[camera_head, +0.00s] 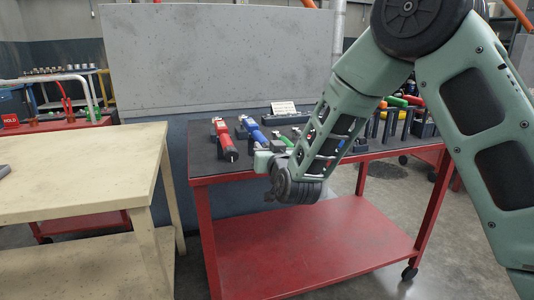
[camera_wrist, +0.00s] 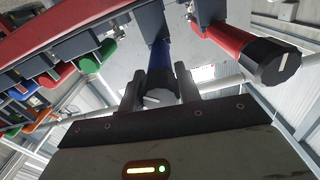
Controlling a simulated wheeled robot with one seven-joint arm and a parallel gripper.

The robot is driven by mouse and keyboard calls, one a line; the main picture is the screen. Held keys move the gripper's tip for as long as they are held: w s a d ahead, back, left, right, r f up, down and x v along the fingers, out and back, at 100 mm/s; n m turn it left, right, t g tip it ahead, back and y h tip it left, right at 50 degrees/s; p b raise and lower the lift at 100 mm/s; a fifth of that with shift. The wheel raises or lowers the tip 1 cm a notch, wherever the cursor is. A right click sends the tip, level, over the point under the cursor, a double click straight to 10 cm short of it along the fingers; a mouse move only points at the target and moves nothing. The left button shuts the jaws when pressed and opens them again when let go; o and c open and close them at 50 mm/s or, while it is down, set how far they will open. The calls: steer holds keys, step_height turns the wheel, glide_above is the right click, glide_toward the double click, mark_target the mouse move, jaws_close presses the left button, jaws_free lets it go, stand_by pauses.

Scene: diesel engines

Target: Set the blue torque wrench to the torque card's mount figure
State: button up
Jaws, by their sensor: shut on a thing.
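The blue torque wrench (camera_head: 251,129) lies on the dark top of the red cart, its handle end toward the front edge. In the wrist view its blue shaft (camera_wrist: 160,53) ends in a black knob (camera_wrist: 160,84) with a white mark. My gripper (camera_wrist: 159,92) is shut on this knob, one finger on each side. In the head view my gripper (camera_head: 264,159) is at the cart's front edge and hides the wrench's near end. A white card (camera_head: 284,107) stands behind the tools; its print is too small to read. No scale figure on the wrench is legible.
A red torque wrench (camera_head: 224,139) lies close left of the blue one; its black knob (camera_wrist: 272,66) is near my gripper in the wrist view. Green, orange and other handles (camera_head: 398,102) stand at the cart's right. A cream table (camera_head: 85,170) stands left.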

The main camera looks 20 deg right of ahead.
steer(key=m+b, duration=0.5)
steer(key=m, duration=0.1)
steer(key=shift+f, duration=0.2)
steer(key=shift+r+m+b, duration=0.1)
steer(key=shift+m+b, duration=1.5)
steer(key=shift+m, duration=0.3)
steer(key=o, duration=1)
steer(key=shift+c, duration=0.2)
steer(key=s+b, duration=0.5)
steer(key=s, duration=1.2)
steer(key=shift+s, duration=0.2)
